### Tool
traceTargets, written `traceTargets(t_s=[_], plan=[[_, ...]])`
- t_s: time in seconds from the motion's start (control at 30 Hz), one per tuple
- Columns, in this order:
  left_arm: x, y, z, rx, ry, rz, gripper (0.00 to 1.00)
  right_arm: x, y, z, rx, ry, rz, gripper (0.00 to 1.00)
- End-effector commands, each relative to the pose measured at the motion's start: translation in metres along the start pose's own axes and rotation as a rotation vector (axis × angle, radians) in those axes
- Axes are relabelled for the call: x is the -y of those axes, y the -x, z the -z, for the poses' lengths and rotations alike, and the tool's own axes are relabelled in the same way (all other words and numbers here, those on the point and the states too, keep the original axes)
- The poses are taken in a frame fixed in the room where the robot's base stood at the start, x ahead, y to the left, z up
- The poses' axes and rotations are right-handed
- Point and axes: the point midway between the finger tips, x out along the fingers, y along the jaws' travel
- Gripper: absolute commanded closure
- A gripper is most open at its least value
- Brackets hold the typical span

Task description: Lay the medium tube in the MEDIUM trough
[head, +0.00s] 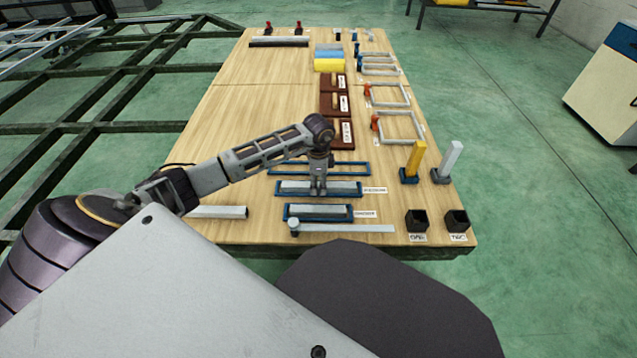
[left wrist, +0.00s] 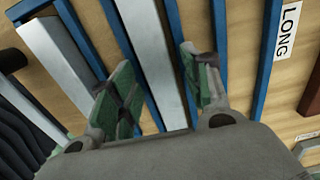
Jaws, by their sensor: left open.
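The medium tube (left wrist: 150,55), a pale grey square bar, lies lengthwise in the blue-railed MEDIUM trough (head: 279,188), beside the MEDIUM label (head: 375,190). It also shows in the head view (head: 345,189). My left gripper (head: 318,190) points down over the middle of this tube. In the left wrist view its green-padded fingers (left wrist: 162,88) are open, one on each side of the tube. I cannot tell whether the pads touch it. My right gripper is not in view.
The empty LONG trough (head: 355,168) lies behind. The SHORT trough (head: 288,212) in front holds a grey tube (head: 320,211). Another grey bar (head: 225,212) lies left, partly behind my arm. Yellow (head: 417,158) and white (head: 452,160) posts and black bins (head: 416,220) stand right.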

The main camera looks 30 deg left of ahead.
Motion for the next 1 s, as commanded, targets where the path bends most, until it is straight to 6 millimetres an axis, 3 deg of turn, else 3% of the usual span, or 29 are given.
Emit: traceTargets(t_s=[0.27,1.0], plan=[[0.0,0.021,0.0,0.0,0.0,0.001,0.52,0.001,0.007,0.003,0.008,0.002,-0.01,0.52],[0.001,0.112,0.0,-0.001,0.001,0.002,0.52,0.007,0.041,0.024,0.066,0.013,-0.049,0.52]])
